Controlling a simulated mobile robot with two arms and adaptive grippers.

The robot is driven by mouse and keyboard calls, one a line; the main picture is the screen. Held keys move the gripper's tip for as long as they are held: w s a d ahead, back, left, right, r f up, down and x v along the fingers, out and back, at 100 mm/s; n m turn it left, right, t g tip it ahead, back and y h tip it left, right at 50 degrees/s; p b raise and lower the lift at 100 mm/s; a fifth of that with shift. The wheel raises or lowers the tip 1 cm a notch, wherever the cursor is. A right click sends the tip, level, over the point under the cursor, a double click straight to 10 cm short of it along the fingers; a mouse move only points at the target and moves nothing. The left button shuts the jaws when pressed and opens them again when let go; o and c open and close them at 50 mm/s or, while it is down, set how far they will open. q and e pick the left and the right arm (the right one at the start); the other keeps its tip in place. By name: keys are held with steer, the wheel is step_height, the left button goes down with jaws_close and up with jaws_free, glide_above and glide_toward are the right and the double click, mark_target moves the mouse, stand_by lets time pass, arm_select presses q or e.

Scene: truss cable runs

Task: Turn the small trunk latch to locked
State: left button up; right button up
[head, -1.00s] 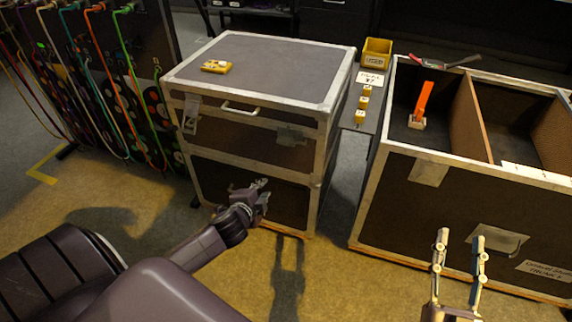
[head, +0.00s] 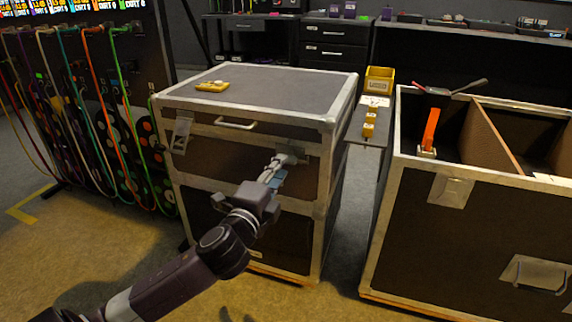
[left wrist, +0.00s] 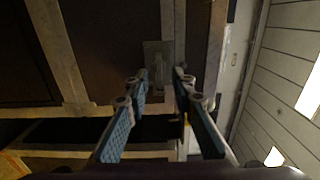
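The small trunk (head: 225,160) is a dark case with pale metal edges in the middle of the head view. A grey metal latch (head: 293,154) is at the right of its front face, partly hidden by my fingers. It also shows in the left wrist view (left wrist: 157,62), ahead of the fingertips. My left gripper (head: 277,170) points at this latch. In the left wrist view the fingers (left wrist: 160,82) are apart, with nothing between them. Whether they touch the latch I cannot tell. A second metal latch (head: 181,136) is at the front left. My right gripper is out of view.
A yellow device (head: 212,86) lies on the small trunk's lid. A larger open trunk (head: 455,225) with an orange handle (head: 431,130) inside stands at the right. A narrow shelf with yellow blocks (head: 369,125) is between them. Coloured cables (head: 95,110) hang at the left.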

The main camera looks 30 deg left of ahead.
mark_target(292, 160)
arm_select(q)
steer(key=shift+b+x, duration=0.55)
steer(key=shift+x, duration=2)
steer(key=shift+f, duration=0.1)
steer(key=shift+c, duration=0.6)
jaws_close()
